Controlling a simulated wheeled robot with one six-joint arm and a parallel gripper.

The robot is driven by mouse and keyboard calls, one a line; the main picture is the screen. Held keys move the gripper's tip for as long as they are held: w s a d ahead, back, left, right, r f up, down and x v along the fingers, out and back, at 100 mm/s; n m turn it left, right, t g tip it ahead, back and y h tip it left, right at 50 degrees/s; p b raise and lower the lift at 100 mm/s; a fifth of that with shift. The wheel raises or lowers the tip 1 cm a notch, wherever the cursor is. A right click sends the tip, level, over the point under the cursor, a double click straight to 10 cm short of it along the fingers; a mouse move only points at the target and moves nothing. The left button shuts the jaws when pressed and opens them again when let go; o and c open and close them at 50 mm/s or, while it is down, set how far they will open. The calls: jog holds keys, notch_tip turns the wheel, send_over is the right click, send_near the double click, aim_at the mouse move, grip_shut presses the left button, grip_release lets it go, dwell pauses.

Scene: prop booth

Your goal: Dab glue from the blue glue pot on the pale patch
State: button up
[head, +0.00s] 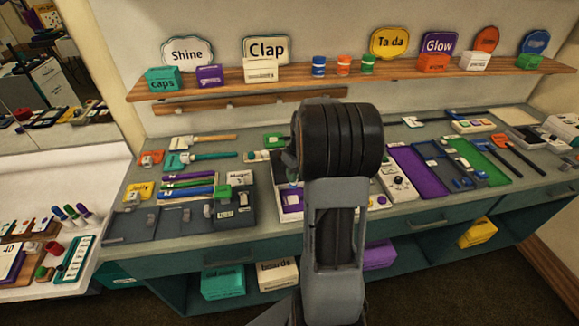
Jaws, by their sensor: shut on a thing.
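A small blue pot with a white band (319,66) stands on the wooden wall shelf, left of an orange pot and a green pot. I cannot read whether it holds glue. A purple panel with a pale square patch (292,199) lies on the bench, partly covered by my arm. My gripper (291,166) shows only in part, at the left edge of my dark wrist, above that panel. It is shut on a mostly hidden thing, of which a small greenish bit shows. Its fingertips and any contact with the patch are hidden.
The shelf (220,92) carries several boxes and signs. The grey bench holds trays of tools (190,190) at left, and a purple board (418,170) and dark-handled tools (518,155) at right. A white table (60,155) stands at far left. Bare bench shows along the front edge.

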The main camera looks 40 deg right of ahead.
aim_at(295, 187)
jog(key=shift+w+a+f, duration=0.1)
jog(key=shift+f, duration=0.2)
jog(key=shift+f+b, duration=2.05)
jog(key=shift+f, duration=0.5)
jog(key=shift+f+b, duration=0.45)
jog(key=shift+f, duration=0.15)
jog(key=shift+w+d, duration=0.15)
jog(key=shift+d, duration=0.1)
jog(key=shift+s+a, duration=0.15)
jog(key=shift+s, duration=0.25)
jog(key=shift+w, duration=0.3)
jog(key=shift+s, duration=0.4)
dwell(1.2)
jog(key=shift+w, duration=0.5)
